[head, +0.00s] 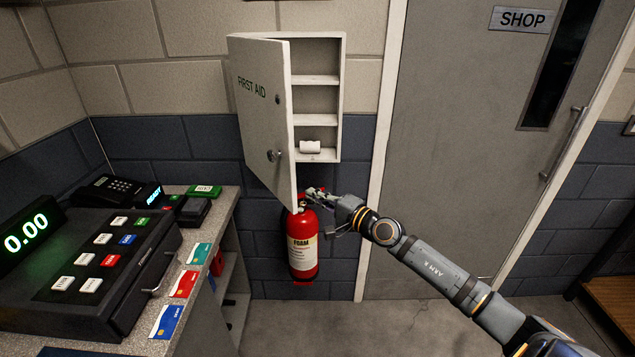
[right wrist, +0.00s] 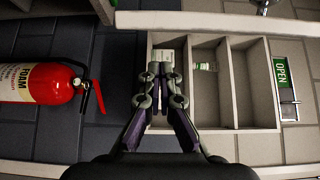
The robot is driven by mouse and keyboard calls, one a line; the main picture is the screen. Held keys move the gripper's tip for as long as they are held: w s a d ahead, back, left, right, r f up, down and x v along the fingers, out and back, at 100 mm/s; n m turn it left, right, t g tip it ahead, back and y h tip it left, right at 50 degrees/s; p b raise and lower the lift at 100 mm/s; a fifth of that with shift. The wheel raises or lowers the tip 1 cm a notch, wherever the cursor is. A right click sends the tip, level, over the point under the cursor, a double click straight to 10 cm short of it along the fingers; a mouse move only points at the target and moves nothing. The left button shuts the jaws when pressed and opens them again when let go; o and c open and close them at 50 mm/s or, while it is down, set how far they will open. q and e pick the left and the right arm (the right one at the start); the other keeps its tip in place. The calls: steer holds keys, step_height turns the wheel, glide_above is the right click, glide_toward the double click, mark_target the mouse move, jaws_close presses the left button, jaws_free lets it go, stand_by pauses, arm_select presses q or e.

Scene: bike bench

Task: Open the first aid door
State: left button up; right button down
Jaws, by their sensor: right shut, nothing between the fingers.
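The white first aid door (head: 262,110) is hinged at the left of its wall cabinet (head: 338,100) and stands partly open, swung out from the wall. Its round knob (head: 274,156) is near the free edge. My left gripper is out of view.
A red foam extinguisher (head: 302,245) hangs just below the door and gripper. A counter (head: 205,235) with a till (head: 100,265) and cards stands at left. A grey shop door (head: 450,130) is at right. Floor between is clear.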

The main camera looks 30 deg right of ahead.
arm_select(q)
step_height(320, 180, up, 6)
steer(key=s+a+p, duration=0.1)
steer(key=p, duration=0.4)
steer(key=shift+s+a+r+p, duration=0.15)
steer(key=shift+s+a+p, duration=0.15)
steer(key=shift+p, duration=0.05)
arm_select(e)
steer(key=a, duration=2.1)
steer(key=shift+w+a+r, duration=0.2)
steer(key=shift+a+r, duration=0.05)
steer(key=shift+r, duration=0.15)
